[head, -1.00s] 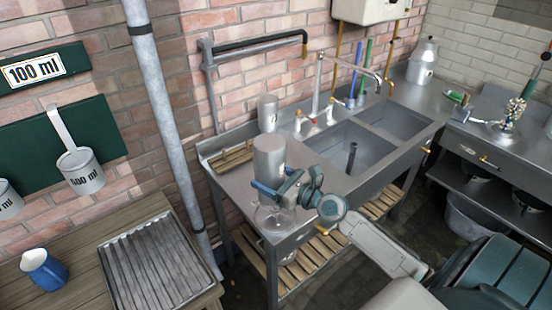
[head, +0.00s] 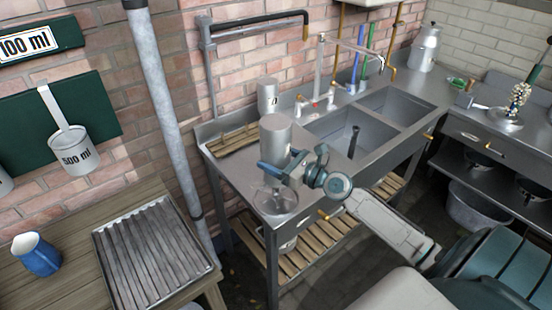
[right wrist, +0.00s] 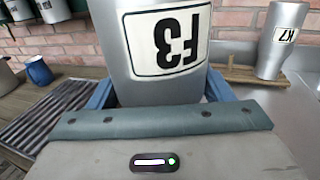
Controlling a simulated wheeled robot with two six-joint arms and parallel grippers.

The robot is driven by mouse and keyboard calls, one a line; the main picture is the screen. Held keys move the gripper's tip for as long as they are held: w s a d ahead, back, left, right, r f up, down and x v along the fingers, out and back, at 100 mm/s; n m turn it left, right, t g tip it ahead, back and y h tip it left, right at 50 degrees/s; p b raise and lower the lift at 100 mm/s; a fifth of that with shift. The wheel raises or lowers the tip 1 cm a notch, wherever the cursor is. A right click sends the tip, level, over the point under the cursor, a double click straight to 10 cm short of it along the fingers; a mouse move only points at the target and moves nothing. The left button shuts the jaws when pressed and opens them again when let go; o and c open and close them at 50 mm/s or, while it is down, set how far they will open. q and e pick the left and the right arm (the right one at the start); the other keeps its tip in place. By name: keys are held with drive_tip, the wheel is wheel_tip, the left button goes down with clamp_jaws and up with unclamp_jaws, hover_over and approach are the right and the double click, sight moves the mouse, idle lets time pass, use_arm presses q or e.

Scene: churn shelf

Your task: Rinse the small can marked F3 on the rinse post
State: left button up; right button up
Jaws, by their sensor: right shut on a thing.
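The small can F3 (right wrist: 155,50) is grey metal with a white label that reads upside down in the right wrist view, so the can is inverted. It also shows in the head view (head: 276,134). My right gripper (head: 280,172) is shut on it and holds it over the left end of the sink unit. Below the gripper is a round fitting with crossing bars (head: 275,202), which looks like the rinse post; the gripper partly hides it. I cannot tell the gap between can and fitting. My left gripper is not in view.
A blue jug (head: 37,256) and ribbed tray (head: 150,250) are on the left table.

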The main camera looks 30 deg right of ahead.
wheel_tip(320, 180, down, 5)
drive_tip(key=b, duration=0.4)
drive_tip(key=shift+f, duration=0.15)
drive_tip(key=shift+f+b, duration=0.25)
drive_tip(key=shift+b, duration=0.15)
drive_tip(key=shift+f, duration=0.25)
drive_tip(key=shift+f+b, duration=0.7)
idle(3.9)
